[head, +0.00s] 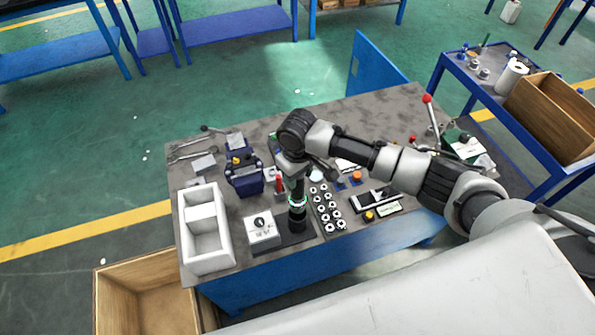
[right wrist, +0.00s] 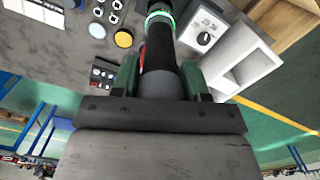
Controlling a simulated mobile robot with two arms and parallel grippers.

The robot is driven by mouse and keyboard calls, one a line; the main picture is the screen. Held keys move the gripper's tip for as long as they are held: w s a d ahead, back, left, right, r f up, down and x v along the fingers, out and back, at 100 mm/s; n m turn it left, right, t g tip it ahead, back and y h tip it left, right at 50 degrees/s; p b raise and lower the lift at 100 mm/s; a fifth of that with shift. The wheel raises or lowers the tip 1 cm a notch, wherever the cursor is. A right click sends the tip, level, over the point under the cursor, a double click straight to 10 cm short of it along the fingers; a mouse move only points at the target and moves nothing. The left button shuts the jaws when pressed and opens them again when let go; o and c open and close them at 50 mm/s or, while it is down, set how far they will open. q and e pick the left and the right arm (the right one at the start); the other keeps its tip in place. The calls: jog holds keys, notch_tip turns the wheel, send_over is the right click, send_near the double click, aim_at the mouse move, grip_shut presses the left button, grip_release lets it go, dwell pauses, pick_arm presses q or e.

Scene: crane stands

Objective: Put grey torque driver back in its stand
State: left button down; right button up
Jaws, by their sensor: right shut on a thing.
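The grey torque driver (right wrist: 160,50) is held upright between the two fingers of my right gripper (right wrist: 158,78). In the head view the driver (head: 297,188) hangs below my right gripper (head: 293,172), with a lit green ring around its lower part. Below the ring is a black cylindrical part above a dark base plate (head: 272,244), which looks like the stand. I cannot tell whether the driver's lower end is inside the stand or just above it. The wrist view cuts off the lower end. My left gripper is not in view.
A white box with a dial (head: 262,231) stands close left of the driver, with a white tray (head: 228,235) farther left. A holder with several round sockets (head: 327,207) is close on the right. A blue box (head: 244,180) stands behind left.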

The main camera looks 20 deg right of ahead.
aim_at(298, 189)
jog(key=shift+f+b, duration=1.6)
jog(key=shift+f, duration=1.75)
jog(key=o, duration=1.3)
jog(key=shift+c, duration=0.2)
jog(key=shift+o, duration=0.4)
jog(key=shift+s+f, duration=0.1)
jog(key=shift+f, duration=0.05)
notch_tip(298, 189, up, 3)
jog(key=p, duration=0.3)
jog(key=shift+r+p, duration=0.7)
jog(key=shift+r, duration=0.4)
